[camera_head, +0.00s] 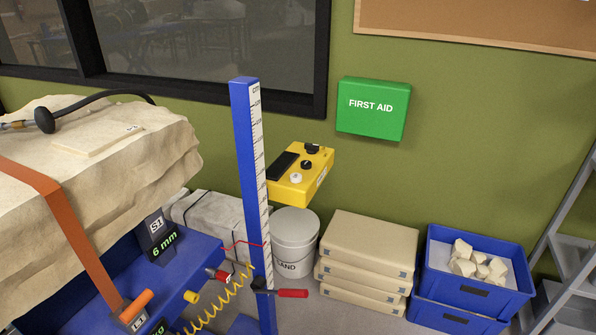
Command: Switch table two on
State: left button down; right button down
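A yellow control box (301,174) with a dark panel, black knobs and a white knob is behind and right of a blue post (244,130) with a centimetre scale. Its lettering is too small to read, and I cannot tell which table it belongs to. A blue table (190,270) at the lower left bears a large pale rock block (150,150) under an orange strap (65,220). No table in view is legibly marked as two. Neither of my grippers shows in this view.
A grey sand bucket (295,228), stacked beige cases (370,240) and blue crates (480,300) with pale rocks line the wall. A green first aid box (373,108) hangs above. A grey ladder (570,255) stands at the right. A yellow coiled hose (215,300) hangs near the post.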

aim_at(311, 148)
jog(key=i+l+u, duration=0.1)
jog(key=u, duration=0.9)
jog(key=i+l+u, duration=0.1)
jog(key=l+u, duration=0.25)
jog(key=i+l+u, duration=0.1)
jog(key=l+u, duration=0.6)
jog(key=l, duration=0.65)
jog(key=k+l, duration=0.1)
jog(key=l, duration=1.35)
